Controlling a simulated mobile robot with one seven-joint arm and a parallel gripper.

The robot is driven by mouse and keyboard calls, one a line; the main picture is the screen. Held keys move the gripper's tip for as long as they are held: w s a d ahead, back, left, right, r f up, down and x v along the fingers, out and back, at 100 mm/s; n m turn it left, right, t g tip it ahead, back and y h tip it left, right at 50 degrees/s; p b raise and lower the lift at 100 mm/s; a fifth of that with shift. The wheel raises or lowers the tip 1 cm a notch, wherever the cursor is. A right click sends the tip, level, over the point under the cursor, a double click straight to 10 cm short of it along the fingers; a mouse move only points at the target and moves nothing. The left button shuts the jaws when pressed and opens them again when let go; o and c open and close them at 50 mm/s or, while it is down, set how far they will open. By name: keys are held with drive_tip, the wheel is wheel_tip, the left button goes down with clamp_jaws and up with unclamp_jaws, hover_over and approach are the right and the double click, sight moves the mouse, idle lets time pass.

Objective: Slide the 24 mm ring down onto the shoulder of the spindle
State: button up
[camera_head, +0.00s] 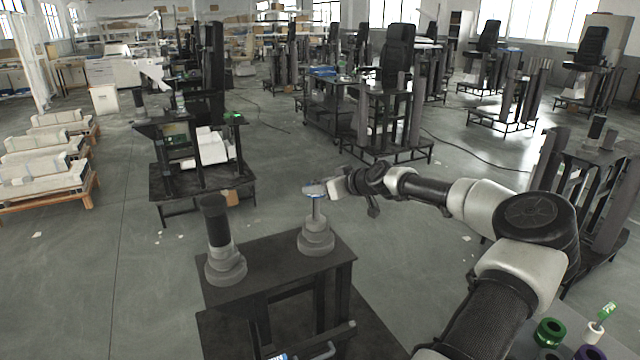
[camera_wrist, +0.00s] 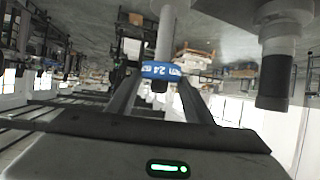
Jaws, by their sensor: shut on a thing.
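The blue ring (camera_wrist: 161,71), marked "24 mm", is held between the two fingertips of my gripper (camera_wrist: 153,82) in the wrist view. In the head view the ring (camera_head: 314,189) is at the upper end of the thin grey spindle (camera_head: 317,212), well above the wide stepped shoulder (camera_head: 316,240). In the wrist view the spindle (camera_wrist: 166,35) meets the ring, and a short dark end shows on its other side. The ring looks to be around the spindle's tip, but its bore is hidden. My gripper (camera_head: 329,189) reaches in from the right.
A thicker column with a dark top (camera_head: 217,230) stands on the same dark table (camera_head: 270,272), left of the spindle; it also shows in the wrist view (camera_wrist: 277,70). A green ring (camera_head: 550,332) and other small parts lie at the lower right. Floor around the table is mostly open.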

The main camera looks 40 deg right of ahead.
sight(318, 212)
drive_tip(key=shift+f, duration=0.95)
drive_tip(key=shift+f+b, duration=3.45)
drive_tip(key=shift+b, duration=0.15)
drive_tip(key=o, duration=1.2)
drive_tip(key=v, duration=1.7)
drive_tip(key=shift+s+p, duration=0.25)
drive_tip(key=shift+p, duration=0.05)
drive_tip(key=shift+a+r, duration=0.1)
